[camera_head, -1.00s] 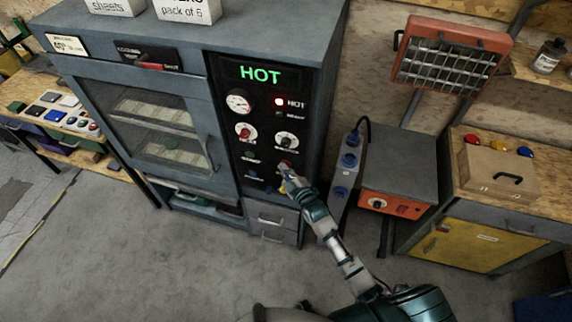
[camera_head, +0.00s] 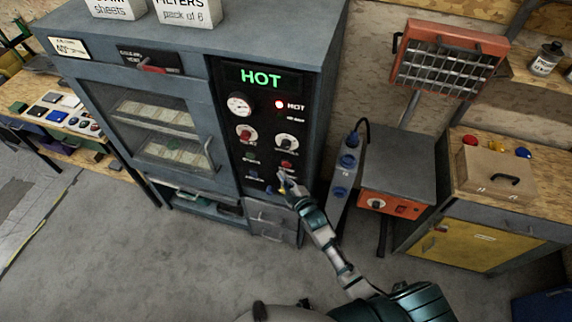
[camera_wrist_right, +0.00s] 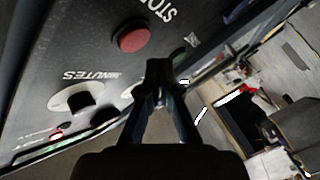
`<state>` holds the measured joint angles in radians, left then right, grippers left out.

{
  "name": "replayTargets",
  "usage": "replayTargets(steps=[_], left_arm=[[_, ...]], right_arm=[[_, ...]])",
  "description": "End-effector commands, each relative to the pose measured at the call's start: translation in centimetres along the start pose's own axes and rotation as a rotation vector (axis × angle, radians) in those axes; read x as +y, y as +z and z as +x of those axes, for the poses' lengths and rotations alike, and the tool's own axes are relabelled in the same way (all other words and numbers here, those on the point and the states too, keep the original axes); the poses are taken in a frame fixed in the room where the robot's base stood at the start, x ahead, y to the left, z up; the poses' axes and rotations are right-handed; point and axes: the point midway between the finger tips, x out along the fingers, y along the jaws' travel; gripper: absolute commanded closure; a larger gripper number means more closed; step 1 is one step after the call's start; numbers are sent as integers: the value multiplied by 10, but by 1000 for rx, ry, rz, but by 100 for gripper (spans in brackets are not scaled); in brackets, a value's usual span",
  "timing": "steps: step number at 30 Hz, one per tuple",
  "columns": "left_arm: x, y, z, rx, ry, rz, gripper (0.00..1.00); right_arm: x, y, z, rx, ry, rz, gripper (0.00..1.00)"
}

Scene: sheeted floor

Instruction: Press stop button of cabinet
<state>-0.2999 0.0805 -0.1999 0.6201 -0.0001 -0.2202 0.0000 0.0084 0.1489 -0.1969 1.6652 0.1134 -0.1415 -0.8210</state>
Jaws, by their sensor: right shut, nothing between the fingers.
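The grey cabinet (camera_head: 290,36) stands in the middle of the head view, with a black control panel (camera_head: 233,150) on its right front. The red stop button (camera_head: 287,165) sits low on the panel's right side. In the right wrist view the red button (camera_wrist_right: 132,39) is close, with the upside-down word STOP beside it. My right gripper (camera_head: 283,177) is shut and empty just below the button in the head view. In the wrist view its fingertips (camera_wrist_right: 160,70) show apart from the button in the picture. My left gripper is not in view.
The panel has a lit HOT display (camera_head: 261,77), a gauge (camera_head: 239,104) and knobs, including a minutes dial (camera_wrist_right: 78,98). To the right stand a blue-socketed power strip (camera_head: 340,192), a heater (camera_head: 450,57) and a yellow-doored workbench (camera_head: 467,243). The floor (camera_head: 150,260) in front is clear.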

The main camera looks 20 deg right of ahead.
Motion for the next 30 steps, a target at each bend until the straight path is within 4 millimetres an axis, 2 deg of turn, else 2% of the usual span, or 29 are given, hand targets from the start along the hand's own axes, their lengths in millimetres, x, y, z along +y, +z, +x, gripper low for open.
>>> replayTargets(steps=[3,12,30], left_arm=[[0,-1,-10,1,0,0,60],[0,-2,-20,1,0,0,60],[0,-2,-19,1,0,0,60]], right_arm=[[-4,-8,-9,-1,-1,2,100],[-17,-19,-25,0,0,1,100],[-18,-19,-25,0,0,0,100]])
